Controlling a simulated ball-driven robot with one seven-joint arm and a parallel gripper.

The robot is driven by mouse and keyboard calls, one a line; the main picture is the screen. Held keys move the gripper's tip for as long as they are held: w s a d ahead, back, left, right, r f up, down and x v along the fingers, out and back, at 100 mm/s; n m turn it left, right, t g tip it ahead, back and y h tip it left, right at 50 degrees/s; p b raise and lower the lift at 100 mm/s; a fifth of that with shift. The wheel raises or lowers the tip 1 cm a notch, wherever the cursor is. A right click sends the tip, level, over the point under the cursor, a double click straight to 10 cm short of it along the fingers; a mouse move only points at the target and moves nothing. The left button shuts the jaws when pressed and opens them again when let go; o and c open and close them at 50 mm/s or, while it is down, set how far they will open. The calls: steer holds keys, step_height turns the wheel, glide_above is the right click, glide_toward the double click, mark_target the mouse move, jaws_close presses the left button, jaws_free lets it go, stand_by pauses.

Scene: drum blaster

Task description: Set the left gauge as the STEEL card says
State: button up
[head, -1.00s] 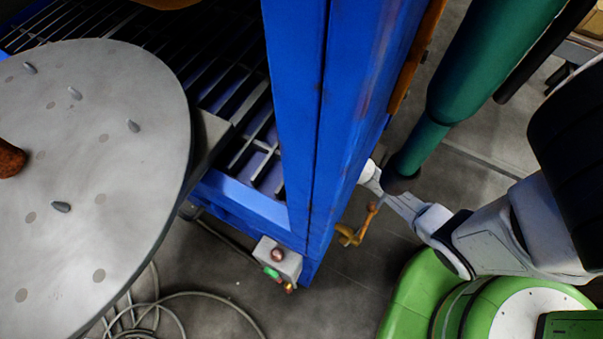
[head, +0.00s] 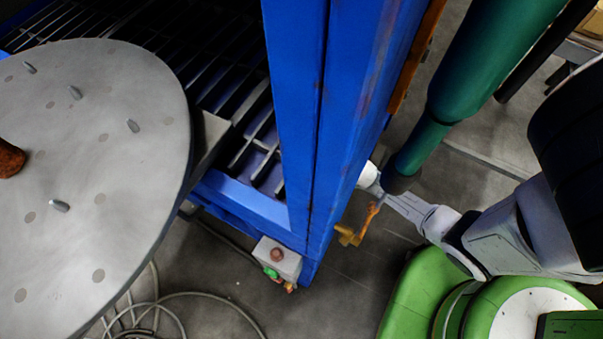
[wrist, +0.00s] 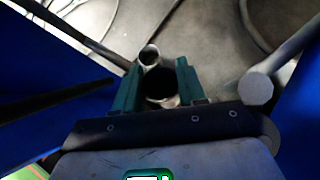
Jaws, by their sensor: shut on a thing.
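In the wrist view my gripper (wrist: 159,66) has its two teal fingers on either side of a metal tube-like part (wrist: 162,101) with a dark round opening, and it is shut on that part. A smaller round metal end (wrist: 149,54) shows just beyond it. In the head view my pale wrist reaches in from the right beside the blue cabinet (head: 345,130). The fingertips cannot be made out there, near a dark green cylinder (head: 480,75). I see no gauge face and no STEEL card in these views.
A round grey table (head: 75,130) with pegs is at the left. A small grey box with a reddish button (head: 278,258) sits at the cabinet's lower corner. An orange metal piece (head: 370,218) hangs beside the cabinet. A hose (head: 205,296) loops across the floor.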

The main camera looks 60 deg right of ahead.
steer(key=m+t+h+p, duration=0.1)
steer(key=m+h, duration=0.1)
steer(key=m, duration=0.2)
steer(key=shift+h, duration=0.3)
steer(key=shift+m+t+h+p, duration=0.5)
steer(key=shift+m+h+p, duration=0.3)
steer(key=shift+m+h, duration=0.8)
steer(key=shift+m, duration=0.3)
steer(key=o, duration=1)
steer(key=p+v, duration=0.2)
steer(key=v, duration=0.5)
steer(key=shift+r+p, duration=0.2)
steer(key=shift+p, duration=0.1)
steer(key=shift+s, duration=0.15)
